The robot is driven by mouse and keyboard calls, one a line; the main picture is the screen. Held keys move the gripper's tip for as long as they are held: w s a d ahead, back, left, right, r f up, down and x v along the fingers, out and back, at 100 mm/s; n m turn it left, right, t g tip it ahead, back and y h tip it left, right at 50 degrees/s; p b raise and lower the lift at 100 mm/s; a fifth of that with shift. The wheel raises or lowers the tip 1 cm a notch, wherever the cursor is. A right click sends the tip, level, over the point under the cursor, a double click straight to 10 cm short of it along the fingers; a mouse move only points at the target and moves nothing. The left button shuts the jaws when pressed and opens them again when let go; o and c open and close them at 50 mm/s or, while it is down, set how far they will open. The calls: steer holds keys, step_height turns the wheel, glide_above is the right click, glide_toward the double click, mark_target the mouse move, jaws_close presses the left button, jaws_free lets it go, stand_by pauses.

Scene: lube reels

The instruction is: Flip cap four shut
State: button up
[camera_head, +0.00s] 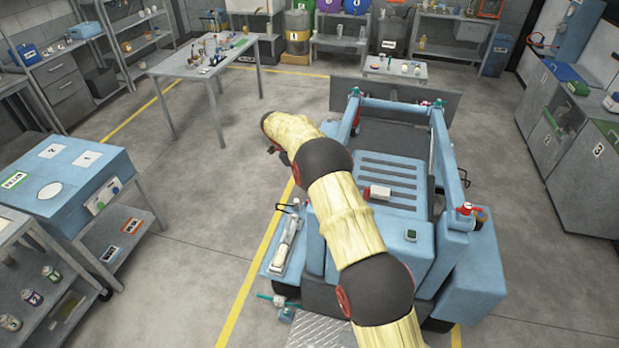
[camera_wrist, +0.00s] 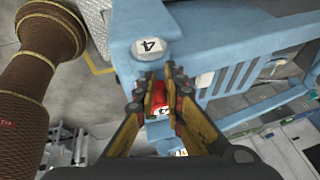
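My gripper (camera_wrist: 161,85) shows in the wrist view with its two orange fingers a small gap apart. A round white label with a 4 (camera_wrist: 150,47) sits on the blue machine frame just beyond the fingertips. In the head view my arm reaches over the blue machine (camera_head: 388,172). The dark gripper there shows only partly behind the arm's end, and cap four cannot be made out.
In the wrist view the blue frame (camera_wrist: 205,22) and a slotted panel (camera_wrist: 232,76) lie close to the fingers. In the head view a blue box on a cart (camera_head: 70,178) stands left, and a work table (camera_head: 205,60) behind. Open floor lies between cart and machine.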

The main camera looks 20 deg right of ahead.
steer(key=o, duration=0.4)
steer(key=shift+d, duration=0.15)
steer(key=v, duration=1.2)
steer(key=shift+w, duration=0.1)
